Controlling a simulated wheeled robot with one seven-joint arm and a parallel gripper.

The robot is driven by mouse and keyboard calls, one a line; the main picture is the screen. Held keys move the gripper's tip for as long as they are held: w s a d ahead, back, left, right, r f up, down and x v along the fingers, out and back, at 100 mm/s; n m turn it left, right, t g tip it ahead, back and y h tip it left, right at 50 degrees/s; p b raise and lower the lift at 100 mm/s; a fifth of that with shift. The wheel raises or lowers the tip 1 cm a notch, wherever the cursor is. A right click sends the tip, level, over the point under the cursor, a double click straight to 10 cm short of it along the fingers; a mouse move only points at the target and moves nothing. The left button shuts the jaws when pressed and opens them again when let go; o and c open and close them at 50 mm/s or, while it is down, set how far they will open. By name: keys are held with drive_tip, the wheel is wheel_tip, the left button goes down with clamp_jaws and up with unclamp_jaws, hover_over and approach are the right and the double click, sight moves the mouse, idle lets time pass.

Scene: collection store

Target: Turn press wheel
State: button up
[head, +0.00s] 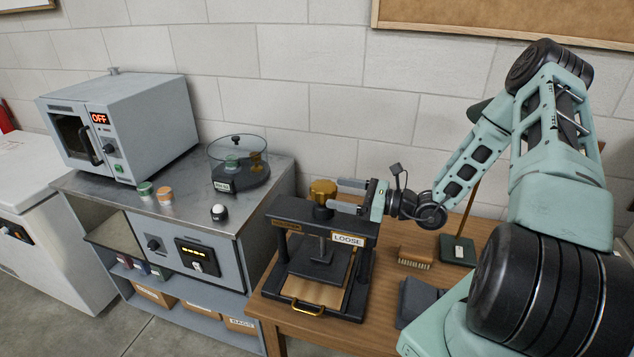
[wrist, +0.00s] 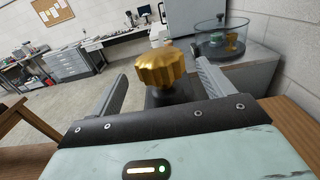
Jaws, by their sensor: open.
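The press (head: 318,232) is a black frame on the wooden table, with a gold knobbed wheel (head: 323,190) on top. A label reading LOOSE (head: 348,239) is on its front beam. My gripper (head: 345,195) is level with the wheel, coming from the right. In the wrist view the gold wheel (wrist: 160,72) stands between my two open fingers (wrist: 160,85), nearer their tips, with a visible gap on each side. I see no finger touching it. Under the press plate lies a light brown board (head: 318,290), with a gold handle (head: 307,309) at the front.
On the table right of the press lie a brush (head: 414,258), a dark grey cloth-like item (head: 417,298) and a dark green stand base (head: 457,250). To the left, a metal-topped bench (head: 190,212) holds a glass-covered round device (head: 239,165), small jars and a grey oven (head: 120,125) reading OFF.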

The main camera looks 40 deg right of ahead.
sight(317, 188)
drive_tip(key=p+x, duration=0.2)
drive_tip(key=x, duration=0.5)
drive_tip(key=c, duration=1)
